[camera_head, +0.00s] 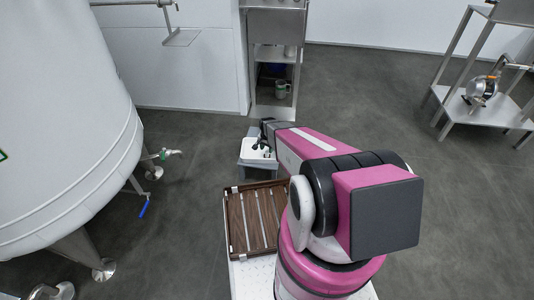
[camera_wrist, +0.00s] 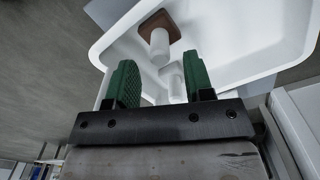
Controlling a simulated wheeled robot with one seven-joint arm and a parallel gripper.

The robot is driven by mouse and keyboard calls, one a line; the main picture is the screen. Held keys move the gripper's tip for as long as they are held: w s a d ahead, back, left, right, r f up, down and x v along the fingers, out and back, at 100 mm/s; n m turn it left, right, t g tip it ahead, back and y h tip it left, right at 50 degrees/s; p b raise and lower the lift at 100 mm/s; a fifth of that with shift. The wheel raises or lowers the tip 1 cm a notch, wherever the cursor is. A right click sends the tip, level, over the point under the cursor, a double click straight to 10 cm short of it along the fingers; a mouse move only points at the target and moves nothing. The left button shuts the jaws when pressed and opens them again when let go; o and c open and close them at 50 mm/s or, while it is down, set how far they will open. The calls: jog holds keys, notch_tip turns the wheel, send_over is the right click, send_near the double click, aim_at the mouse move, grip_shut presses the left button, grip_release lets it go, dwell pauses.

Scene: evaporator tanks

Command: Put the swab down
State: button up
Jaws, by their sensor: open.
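My gripper (camera_wrist: 164,80) is open, with its two green fingers apart over a white tray (camera_wrist: 245,35). In the wrist view a white cylinder (camera_wrist: 160,46) with a brown square end (camera_wrist: 158,22) is in the tray beyond the fingers. A small white piece (camera_wrist: 172,82) shows between the fingers, apart from the left one; whether it touches the right one is unclear. I cannot tell which of these white things is the swab. In the head view the white tray (camera_head: 252,162) is beyond my arm, with my gripper over it and small white items inside.
A brown slatted rack (camera_head: 256,218) lies nearer than the tray. A large white tank (camera_head: 60,130) with a blue-handled valve (camera_head: 145,208) stands at left. A steel shelf unit (camera_head: 276,60) is behind the tray, and another steel stand (camera_head: 480,105) is at right. Grey floor is clear between them.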

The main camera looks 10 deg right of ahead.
aim_at(267, 151)
notch_tip(267, 151, up, 8)
jog(key=s+r+n, duration=0.7)
jog(key=s+r, duration=1.4)
jog(key=r, duration=0.2)
jog(key=shift+s+r+n, duration=0.15)
jog(key=shift+r+n, duration=0.25)
